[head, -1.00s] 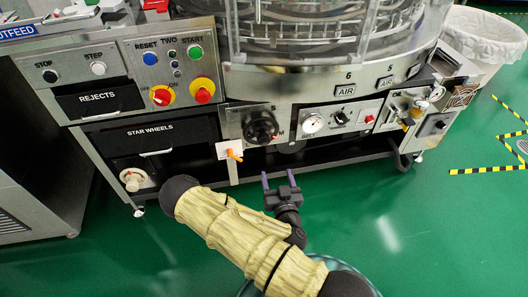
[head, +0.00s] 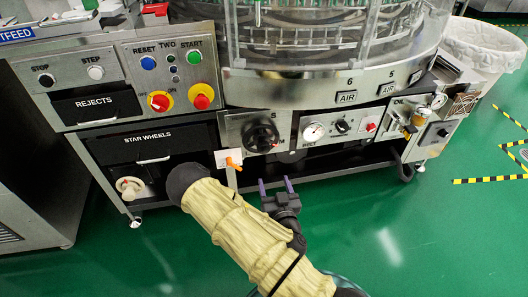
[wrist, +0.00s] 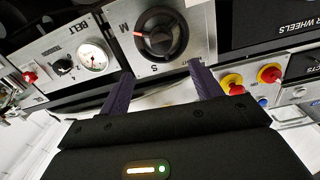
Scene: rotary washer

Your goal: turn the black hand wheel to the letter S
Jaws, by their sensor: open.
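The black hand wheel (head: 259,136) is on a metal panel on the front of the machine, below the glass-walled drum. It also shows in the wrist view (wrist: 161,35), with a red mark on its left side. In the wrist view the letter M is at the panel's upper left and the letter S is just below the wheel. My gripper (head: 275,184) is in front of and below the wheel, apart from it. Its two purple fingers are spread and empty; they also show in the wrist view (wrist: 162,80).
An orange-handled valve (head: 233,163) sticks out left of and below the wheel. A pressure gauge (head: 314,132) and small knobs are to its right. Red and yellow switches (head: 202,96) are at upper left. The green floor (head: 400,230) is clear at right.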

